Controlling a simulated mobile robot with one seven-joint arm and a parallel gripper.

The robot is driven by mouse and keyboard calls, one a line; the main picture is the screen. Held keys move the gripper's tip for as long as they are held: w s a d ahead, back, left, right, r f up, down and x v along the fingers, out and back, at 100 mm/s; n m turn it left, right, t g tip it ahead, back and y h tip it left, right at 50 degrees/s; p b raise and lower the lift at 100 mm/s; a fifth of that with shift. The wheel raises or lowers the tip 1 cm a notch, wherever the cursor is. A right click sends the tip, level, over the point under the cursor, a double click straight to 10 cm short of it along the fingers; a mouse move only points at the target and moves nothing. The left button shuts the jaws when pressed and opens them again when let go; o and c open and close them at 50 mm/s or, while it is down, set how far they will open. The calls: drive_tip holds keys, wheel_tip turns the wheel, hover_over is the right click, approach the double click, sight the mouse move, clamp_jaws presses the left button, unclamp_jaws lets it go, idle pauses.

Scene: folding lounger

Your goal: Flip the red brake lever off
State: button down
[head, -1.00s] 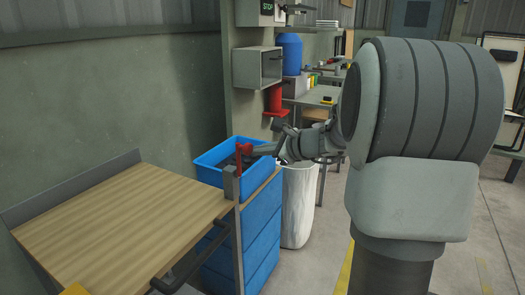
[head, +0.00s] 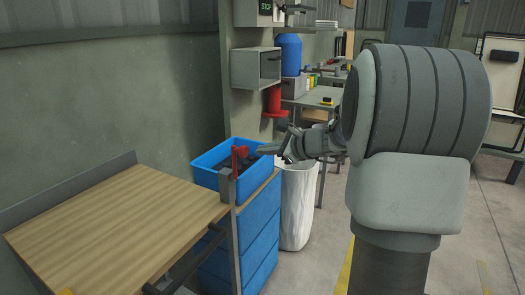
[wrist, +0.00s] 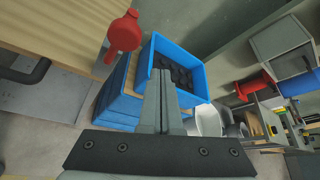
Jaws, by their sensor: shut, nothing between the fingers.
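The red brake lever (head: 238,156) sits on top of a grey post (head: 227,186) at the right corner of the wooden-topped bench. In the wrist view, the lever (wrist: 123,35) shows at upper left, with a rounded body and a narrower end pointing up. My gripper (head: 262,150) is shut and empty, a little to the right of the lever and apart from it. In the wrist view, its closed fingertips (wrist: 160,76) point below and right of the lever, over the blue bin.
An open blue bin (head: 208,180) with dark parts stands behind the post, on a blue drawer unit (head: 262,235). The bench top (head: 110,220) is bare. A white sack-like container (head: 297,210) stands right of the drawers. A red object (head: 274,102) is on the wall behind.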

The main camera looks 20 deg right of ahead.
drive_tip(key=s+d+p, duration=0.1)
drive_tip(key=s+d, duration=0.1)
drive_tip(key=s, duration=0.7)
drive_tip(key=shift+s+r+p, duration=0.3)
drive_tip(key=shift+s+p, duration=0.05)
drive_tip(key=shift+p, duration=0.05)
drive_tip(key=shift+a, duration=0.1)
